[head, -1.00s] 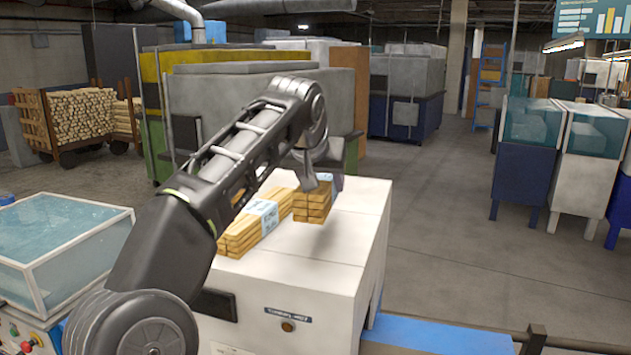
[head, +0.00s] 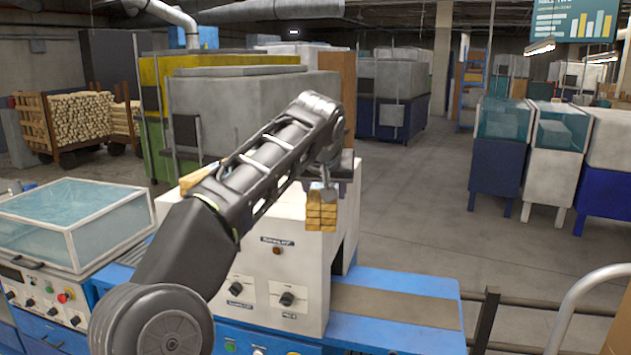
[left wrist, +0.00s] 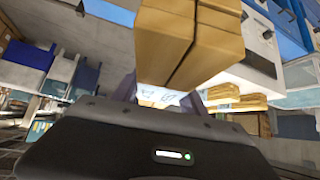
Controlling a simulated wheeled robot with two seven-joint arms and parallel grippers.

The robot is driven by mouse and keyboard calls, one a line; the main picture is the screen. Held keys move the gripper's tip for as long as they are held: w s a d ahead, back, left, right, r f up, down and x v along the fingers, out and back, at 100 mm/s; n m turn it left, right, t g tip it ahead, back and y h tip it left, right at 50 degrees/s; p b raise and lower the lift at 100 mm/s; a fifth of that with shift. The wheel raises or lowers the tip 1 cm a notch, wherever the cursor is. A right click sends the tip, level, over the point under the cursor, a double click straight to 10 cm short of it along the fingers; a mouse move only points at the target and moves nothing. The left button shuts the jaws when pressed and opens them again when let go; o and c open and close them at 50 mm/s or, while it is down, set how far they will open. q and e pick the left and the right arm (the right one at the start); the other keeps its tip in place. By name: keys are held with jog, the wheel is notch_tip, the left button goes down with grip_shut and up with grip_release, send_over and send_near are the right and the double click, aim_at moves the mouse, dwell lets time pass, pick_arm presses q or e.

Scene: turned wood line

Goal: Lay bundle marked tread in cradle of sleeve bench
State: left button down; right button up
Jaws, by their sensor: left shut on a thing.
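My left gripper (head: 327,190) is shut on a wooden bundle (head: 321,214), a stack of pale sticks held beside the right part of the white machine. In the left wrist view the held bundle (left wrist: 188,40) fills the top middle, with part of a white-and-blue label near the jaws. Its label cannot be read. Another wooden bundle (head: 197,178) lies on the white machine's top, mostly hidden by my left arm. I cannot tell which thing is the sleeve bench, and no cradle can be made out. My right gripper is not in view.
The white machine (head: 258,258) with knobs stands on a blue base with a flat grey-brown strip (head: 390,303) at right. A glass-topped blue machine (head: 75,215) is at left. A dark rail post (head: 484,318) stands front right. Grey floor (head: 410,215) beyond is open.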

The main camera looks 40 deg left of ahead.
pick_arm(q)
jog(key=w+d+f+m+h+b, duration=0.1)
jog(key=w+d+f, duration=0.1)
jog(key=d+f, duration=0.6)
jog(key=w+d+f+m, duration=0.15)
jog(key=d+f, duration=0.25)
jog(key=f, duration=0.7)
jog(key=s+d+f+m+h, duration=0.1)
jog(key=s+d+f, duration=0.3)
jog(key=f, duration=0.3)
jog(key=s+d+f+m+t+h, duration=0.1)
jog(key=s+d+f+m+h, duration=0.1)
jog(key=s+d+f, duration=0.3)
notch_tip(320, 180, down, 3)
jog(key=shift+s+d+f+b, duration=0.2)
jog(key=shift+d+b, duration=0.25)
jog(key=shift+d, duration=0.25)
jog(key=shift+a, duration=0.15)
